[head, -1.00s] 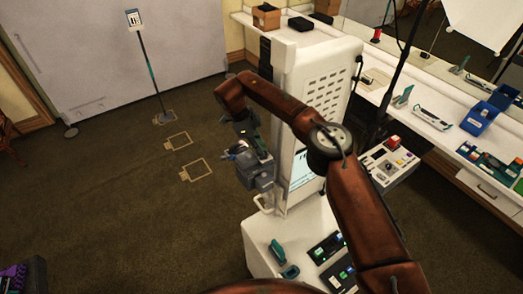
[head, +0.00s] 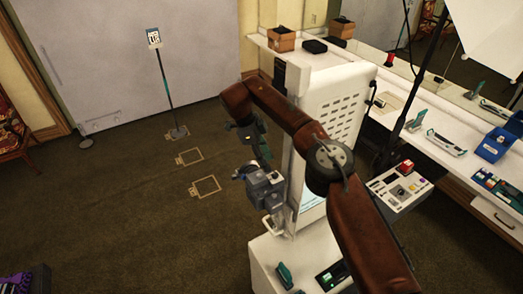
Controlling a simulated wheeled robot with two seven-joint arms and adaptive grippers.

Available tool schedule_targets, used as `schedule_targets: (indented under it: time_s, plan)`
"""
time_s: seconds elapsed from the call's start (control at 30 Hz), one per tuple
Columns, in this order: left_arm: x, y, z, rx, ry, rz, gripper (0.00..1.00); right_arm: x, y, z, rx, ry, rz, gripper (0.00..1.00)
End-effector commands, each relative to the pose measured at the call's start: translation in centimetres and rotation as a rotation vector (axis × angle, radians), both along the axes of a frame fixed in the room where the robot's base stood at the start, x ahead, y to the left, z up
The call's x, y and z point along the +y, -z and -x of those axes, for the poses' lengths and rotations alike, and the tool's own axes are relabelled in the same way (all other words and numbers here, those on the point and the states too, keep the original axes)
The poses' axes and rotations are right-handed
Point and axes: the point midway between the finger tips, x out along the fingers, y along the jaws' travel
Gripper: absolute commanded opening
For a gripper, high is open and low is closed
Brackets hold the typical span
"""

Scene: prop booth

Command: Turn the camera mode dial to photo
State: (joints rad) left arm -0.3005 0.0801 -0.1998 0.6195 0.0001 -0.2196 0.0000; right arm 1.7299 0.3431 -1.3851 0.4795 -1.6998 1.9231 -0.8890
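A small grey boxy device (head: 264,188), which looks like the camera, sits at the left side of a white cabinet (head: 345,90). Its mode dial is too small and too covered to make out. My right arm reaches over from the lower right, across the cabinet's front. My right gripper (head: 254,160) hangs from it, pointing down just above the grey device. The fingers are dark and blend with the device, so I cannot tell their opening or whether they touch it. My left gripper is out of view.
A thin stand with a card (head: 154,38) is at the back left. The carpet between, with taped outlines (head: 205,187), is clear.

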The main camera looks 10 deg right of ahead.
Motion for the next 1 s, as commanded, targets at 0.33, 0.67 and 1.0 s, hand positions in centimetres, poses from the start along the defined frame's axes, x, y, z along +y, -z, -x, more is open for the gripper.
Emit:
schedule_targets:
  time_s: [0.33, 0.67, 1.0]
  plan:
    - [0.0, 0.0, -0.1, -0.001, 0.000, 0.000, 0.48, 1.9, -4.4, -0.6, 0.000, 0.003, 0.001, 0.35]
    - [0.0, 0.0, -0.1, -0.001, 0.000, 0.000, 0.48, 2.3, -5.5, -0.6, 0.000, 0.000, 0.000, 0.35]
    - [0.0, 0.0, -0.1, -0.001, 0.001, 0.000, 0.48, 2.2, -5.6, -0.6, 0.000, 0.000, 0.000, 0.35]
